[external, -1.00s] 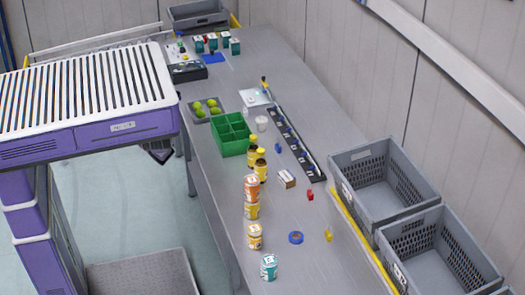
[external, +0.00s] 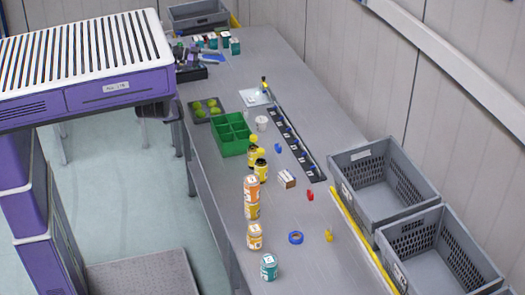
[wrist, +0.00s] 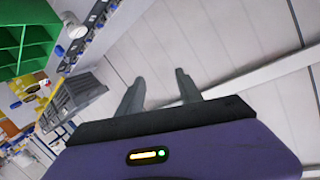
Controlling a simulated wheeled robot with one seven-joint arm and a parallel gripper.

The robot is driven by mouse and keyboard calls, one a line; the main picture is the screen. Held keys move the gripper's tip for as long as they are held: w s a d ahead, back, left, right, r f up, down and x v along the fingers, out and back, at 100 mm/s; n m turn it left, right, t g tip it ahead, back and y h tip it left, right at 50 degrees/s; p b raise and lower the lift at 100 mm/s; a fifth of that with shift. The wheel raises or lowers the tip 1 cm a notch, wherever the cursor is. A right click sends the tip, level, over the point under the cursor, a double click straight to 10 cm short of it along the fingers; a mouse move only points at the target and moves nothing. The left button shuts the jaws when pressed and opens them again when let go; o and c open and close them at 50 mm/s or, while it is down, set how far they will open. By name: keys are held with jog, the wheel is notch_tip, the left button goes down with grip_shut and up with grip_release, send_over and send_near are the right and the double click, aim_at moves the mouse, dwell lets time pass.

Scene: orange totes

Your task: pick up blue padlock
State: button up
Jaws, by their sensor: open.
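The blue padlock (external: 278,148) is a small blue shape lying on the grey workbench (external: 290,100), left of the long black strip (external: 297,148) and right of the green divided bin (external: 233,134). I cannot pick it out with certainty in the wrist view. My gripper (wrist: 160,90) shows in the wrist view with its two grey fingers apart and nothing between them. It is well away from the padlock.
A red padlock (external: 310,195) and a yellow padlock (external: 329,235) lie nearer the front, with a blue tape roll (external: 296,238) beside them. Bottles and jars (external: 252,210) line the left side. Grey crates (external: 382,180) stand along the right. Bench around the blue padlock is fairly clear.

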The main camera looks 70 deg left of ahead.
jog(key=w+d+f+m+g+h+p, duration=0.1)
jog(key=w+d+f+m+g+h, duration=0.2)
jog(key=w+d, duration=0.35)
jog(key=w+d+f+m+g+h, duration=0.1)
jog(key=w+d+f+m, duration=0.2)
jog(key=w+d+f, duration=0.3)
jog(key=m+g+h+p, duration=0.2)
jog(key=m+g+h, duration=0.1)
jog(key=m+g, duration=0.45)
send_near(277, 146)
jog(key=w+d+r, duration=0.1)
jog(key=w+d, duration=0.1)
jog(key=d, duration=0.2)
jog(key=shift+m, duration=0.25)
jog(key=p+x, duration=0.3)
jog(key=x, duration=0.1)
jog(key=shift+s+d+f, duration=0.1)
jog(key=shift+s+d, duration=0.05)
jog(key=shift+s, duration=0.1)
jog(key=shift+w+d+f+t, duration=0.1)
jog(key=shift+d+f+t, duration=0.1)
jog(key=shift+t, duration=0.05)
grip_shut()
